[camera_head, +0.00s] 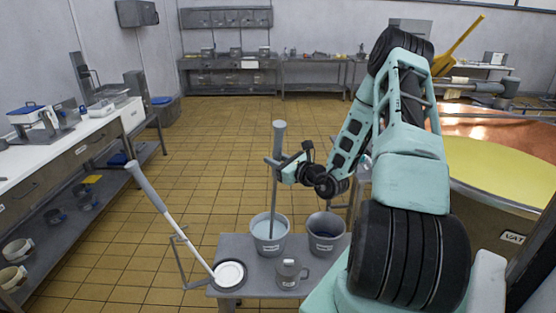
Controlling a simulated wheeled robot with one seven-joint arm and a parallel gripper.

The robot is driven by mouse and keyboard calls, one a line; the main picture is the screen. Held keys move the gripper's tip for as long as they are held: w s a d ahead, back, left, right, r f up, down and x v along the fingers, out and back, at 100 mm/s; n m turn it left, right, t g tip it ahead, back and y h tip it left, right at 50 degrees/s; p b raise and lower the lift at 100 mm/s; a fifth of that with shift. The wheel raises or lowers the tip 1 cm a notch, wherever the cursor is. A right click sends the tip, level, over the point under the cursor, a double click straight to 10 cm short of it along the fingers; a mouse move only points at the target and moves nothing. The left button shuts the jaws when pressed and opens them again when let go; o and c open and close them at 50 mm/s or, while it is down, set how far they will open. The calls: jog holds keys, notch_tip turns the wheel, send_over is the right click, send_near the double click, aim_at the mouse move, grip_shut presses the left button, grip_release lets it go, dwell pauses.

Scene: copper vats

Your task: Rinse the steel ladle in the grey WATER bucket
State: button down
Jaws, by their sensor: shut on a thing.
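My gripper (283,168) is shut on the upright shaft of the steel ladle (279,138), below its thick grey grip. The shaft runs down into the left grey bucket (268,247), and the ladle's lower end is hidden inside it. That bucket holds pale bluish liquid and has a label too small to read surely. A second grey bucket (324,246) with a darker inside stands just right of it. Both stand on a small grey table (236,248).
A grey jug (289,274) stands in front of the buckets. A copper vat (508,170) stands right, a counter (62,160) left. Tiled floor between is clear.

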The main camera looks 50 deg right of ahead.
dwell(2.9)
jog(key=shift+r, duration=0.1)
notch_tip(320, 180, up, 16)
jog(key=p, duration=1.1)
jog(key=shift+f, duration=0.25)
